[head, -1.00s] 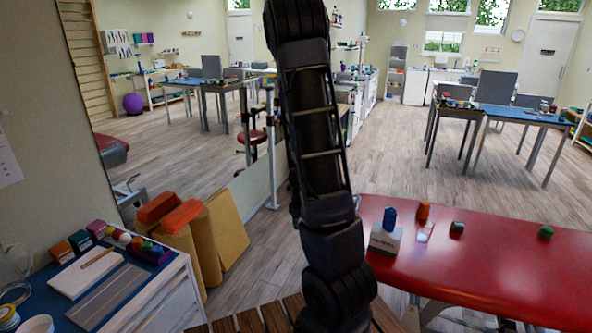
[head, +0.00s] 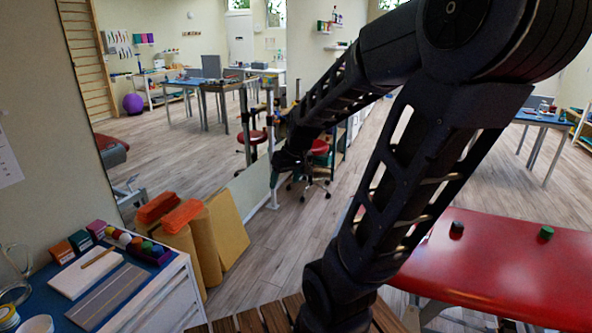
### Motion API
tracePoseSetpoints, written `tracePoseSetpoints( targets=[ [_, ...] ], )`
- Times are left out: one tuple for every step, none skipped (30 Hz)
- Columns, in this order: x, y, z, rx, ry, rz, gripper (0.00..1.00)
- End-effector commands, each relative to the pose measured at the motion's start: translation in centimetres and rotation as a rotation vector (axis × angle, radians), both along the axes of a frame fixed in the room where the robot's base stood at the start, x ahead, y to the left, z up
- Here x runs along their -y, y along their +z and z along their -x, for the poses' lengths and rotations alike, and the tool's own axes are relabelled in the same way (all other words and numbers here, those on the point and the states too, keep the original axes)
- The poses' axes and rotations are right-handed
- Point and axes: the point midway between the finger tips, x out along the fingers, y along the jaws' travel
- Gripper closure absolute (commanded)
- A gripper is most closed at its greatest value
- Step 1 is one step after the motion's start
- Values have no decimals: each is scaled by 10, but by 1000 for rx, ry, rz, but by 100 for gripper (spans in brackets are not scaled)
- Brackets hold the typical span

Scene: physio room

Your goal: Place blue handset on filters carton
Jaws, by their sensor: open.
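My arm rises from the bottom centre, bends at the upper right and reaches back to the centre left. My gripper (head: 279,172) is at its far end, small and dark, in front of the wall panel and stools; its fingers are hard to make out. Nothing shows held in it. The blue handset and the white carton under it, both seen earlier on the red couch (head: 500,270), are hidden behind my arm now, so I cannot see how they stand.
A dark block (head: 457,228) and a green block (head: 546,233) lie on the red couch. At lower left, a blue-topped cabinet (head: 165,290) holds boards, small boxes and jars. Tan rolls (head: 207,240) stand beside it. Wooden floor is free behind the couch.

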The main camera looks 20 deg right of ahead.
Motion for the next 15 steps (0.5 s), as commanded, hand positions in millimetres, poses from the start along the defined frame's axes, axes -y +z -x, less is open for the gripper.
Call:
tracePoseSetpoints(
  targets=[
    [-2,12,9,11,-13,2,33],
    [-3,17,15,13,-22,4,33],
    [-4,24,22,14,-36,7,33],
    [-4,29,28,16,-47,10,33],
    [-5,35,34,19,-59,14,33],
    [-6,41,42,20,-74,19,33],
    [-6,46,48,24,-87,24,33],
    [-7,50,54,26,-98,29,33],
    [-8,56,61,29,-115,36,33],
    [-8,59,67,30,-128,41,33],
    [-8,63,72,34,-141,46,33],
    [-9,67,78,36,-154,52,33],
    [-8,69,83,39,-165,57,33],
    [-8,72,87,40,-175,61,33],
    [-9,74,91,42,-186,66,33]
  ],
)
